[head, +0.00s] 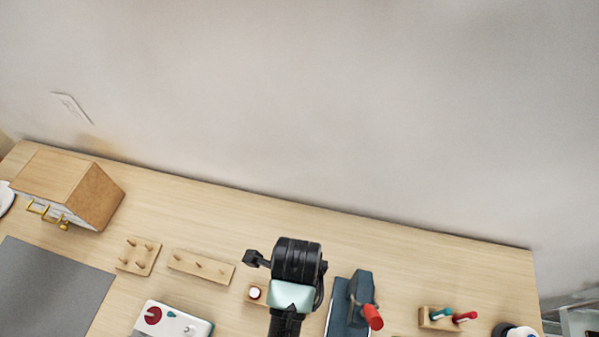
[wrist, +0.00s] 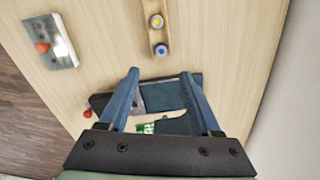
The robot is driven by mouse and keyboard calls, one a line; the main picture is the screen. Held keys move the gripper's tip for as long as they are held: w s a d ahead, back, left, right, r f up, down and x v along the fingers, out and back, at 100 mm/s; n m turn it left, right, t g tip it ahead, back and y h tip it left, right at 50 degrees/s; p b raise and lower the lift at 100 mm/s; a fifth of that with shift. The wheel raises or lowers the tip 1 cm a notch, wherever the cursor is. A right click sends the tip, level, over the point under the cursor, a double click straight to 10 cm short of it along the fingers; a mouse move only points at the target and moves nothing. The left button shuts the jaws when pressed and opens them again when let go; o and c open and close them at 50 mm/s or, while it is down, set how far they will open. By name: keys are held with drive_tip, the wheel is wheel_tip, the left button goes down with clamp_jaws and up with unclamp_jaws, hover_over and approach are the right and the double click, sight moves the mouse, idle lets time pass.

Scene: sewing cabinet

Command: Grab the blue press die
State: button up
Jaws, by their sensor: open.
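A dark blue press (head: 363,287) with a red handle (head: 373,317) stands right of my arm; it also shows beneath my fingers in the wrist view (wrist: 160,95). A tool rack (head: 432,322) stands further right. The wall bounds the table's back.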

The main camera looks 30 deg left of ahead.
wheel_tip(320, 180, down, 6)
drive_tip(key=shift+s+f, duration=0.1)
drive_tip(key=shift+w+d+f, duration=0.1)
drive_tip(key=shift+w+f, duration=0.05)
drive_tip(key=shift+f, duration=1.4)
drive_tip(key=shift+w+d+f, duration=0.1)
drive_tip(key=shift+f, duration=1.45)
clamp_jaws()
